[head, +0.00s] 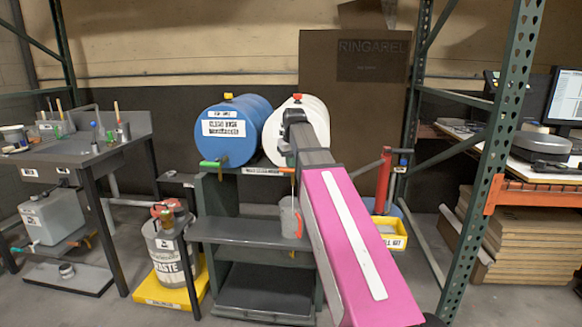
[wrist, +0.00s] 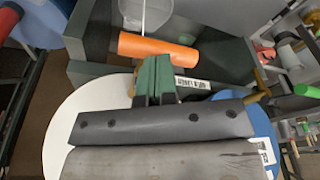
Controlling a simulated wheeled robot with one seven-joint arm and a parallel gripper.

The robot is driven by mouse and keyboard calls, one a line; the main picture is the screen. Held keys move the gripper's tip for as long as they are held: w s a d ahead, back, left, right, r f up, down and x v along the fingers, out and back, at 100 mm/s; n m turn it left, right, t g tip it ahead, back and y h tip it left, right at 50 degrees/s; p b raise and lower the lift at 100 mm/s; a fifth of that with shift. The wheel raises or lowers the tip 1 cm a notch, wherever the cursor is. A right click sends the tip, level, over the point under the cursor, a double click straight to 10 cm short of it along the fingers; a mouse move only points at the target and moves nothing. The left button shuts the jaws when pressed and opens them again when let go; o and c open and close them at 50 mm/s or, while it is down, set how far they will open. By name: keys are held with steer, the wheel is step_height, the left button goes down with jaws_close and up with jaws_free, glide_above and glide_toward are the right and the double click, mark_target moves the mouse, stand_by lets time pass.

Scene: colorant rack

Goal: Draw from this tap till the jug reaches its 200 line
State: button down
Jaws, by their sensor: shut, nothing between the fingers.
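The jug (head: 289,218) is a translucent grey vessel on the rack's shelf, below the front of the white drum (head: 272,137). A thin line shows above it; I cannot tell whether it is liquid. The jug also shows partly at the top of the wrist view (wrist: 150,14), and its level cannot be read. The tap's orange handle (wrist: 158,50) lies just beyond my gripper (wrist: 154,62). My green fingers are shut and empty, with their tips at the handle's near edge; touching or not is unclear. In the head view my arm hides much of this.
A blue drum (head: 225,132) with a green tap handle (head: 210,163) lies to the left of the white one. A waste can (head: 167,252) stands on a yellow tray (head: 160,293) to the left. A green upright (head: 497,150) stands to the right of my arm.

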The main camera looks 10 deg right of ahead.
steer(key=shift+f, duration=1.6)
stand_by(0.3)
stand_by(1.6)
steer(key=shift+r, duration=4.25)
steer(key=shift+f, duration=1.3)
